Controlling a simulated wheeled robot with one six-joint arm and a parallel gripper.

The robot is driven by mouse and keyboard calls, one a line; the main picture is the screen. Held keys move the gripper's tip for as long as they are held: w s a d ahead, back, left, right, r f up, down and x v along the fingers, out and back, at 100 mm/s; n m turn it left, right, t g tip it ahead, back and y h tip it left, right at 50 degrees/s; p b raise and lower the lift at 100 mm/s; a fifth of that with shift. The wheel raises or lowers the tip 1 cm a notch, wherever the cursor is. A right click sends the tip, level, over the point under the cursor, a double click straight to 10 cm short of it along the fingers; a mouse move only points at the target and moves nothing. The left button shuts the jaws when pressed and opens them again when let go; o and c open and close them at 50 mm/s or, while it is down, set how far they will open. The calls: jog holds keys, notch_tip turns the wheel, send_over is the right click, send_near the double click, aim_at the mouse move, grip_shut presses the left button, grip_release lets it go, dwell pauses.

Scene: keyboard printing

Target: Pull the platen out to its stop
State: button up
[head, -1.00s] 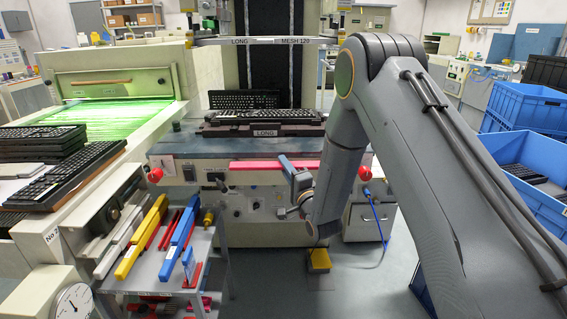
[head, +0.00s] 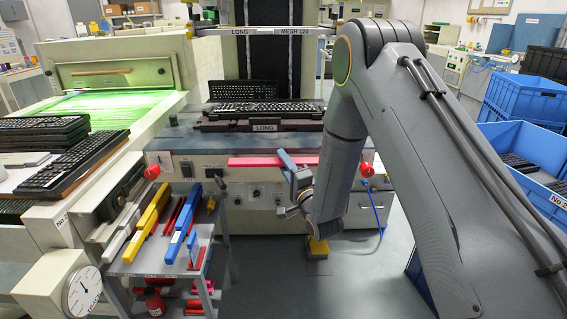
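The platen (head: 215,125) is a dark flat bed labelled LONG, lying level on the printing machine below the screen frame. A black keyboard (head: 262,113) lies on it, and a second keyboard (head: 245,89) stands behind. A pink-red bar (head: 255,161) runs along the machine's front edge, below the platen. My gripper (head: 284,187) hangs from my arm in front of the machine, near the right part of this bar. I see it from the side and behind. Its fingertips are not clear, so I cannot tell whether it touches the bar or holds anything.
Red knobs (head: 152,172) flank the machine front. A tool cart (head: 160,262) with yellow, blue and red squeegees stands at left, before a dryer (head: 115,75) with green light. A yellow pedal (head: 318,248) is on the floor. Blue crates (head: 535,150) stand at right.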

jog(key=shift+d, duration=0.2)
jog(key=shift+f, duration=0.1)
jog(key=shift+s+d+f, duration=0.1)
jog(key=shift+s+d, duration=0.1)
jog(key=shift+s, duration=0.1)
jog(key=v, duration=0.7)
jog(key=shift+b, duration=0.3)
